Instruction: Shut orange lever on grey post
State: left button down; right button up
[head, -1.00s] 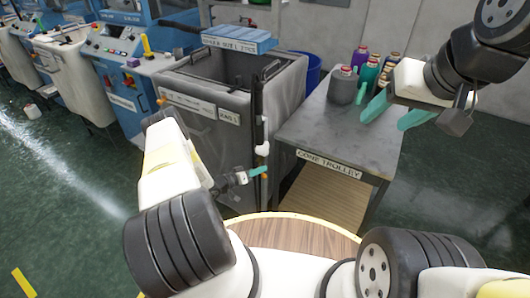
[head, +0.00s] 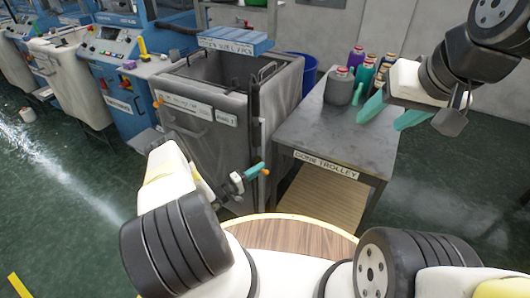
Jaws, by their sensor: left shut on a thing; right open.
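My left gripper (head: 253,172), with teal fingers, is low at the front right corner of the grey bin cart. It is shut, and a small orange end (head: 265,171), which looks like the orange lever's, shows right at its fingertips. The dark grey post (head: 255,125) stands upright along that corner, just above the gripper. The fingers hide most of the lever, so I cannot tell its exact angle. My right gripper (head: 392,114) is open and empty, above the right side of the trolley.
The grey bin cart (head: 205,140) has a blue box (head: 236,40) at its back edge and another orange piece (head: 158,102) at its left corner. Blue machines (head: 130,85) stand at left.

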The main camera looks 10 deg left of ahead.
pick_arm(q)
jog(key=shift+n, duration=0.5)
jog(key=c, duration=1.7)
grip_release()
jog(key=shift+r, duration=0.1)
jog(key=shift+a, duration=0.1)
jog(key=v, duration=0.7)
jog(key=shift+s+a+f, duration=0.2)
jog(key=shift+s, duration=0.15)
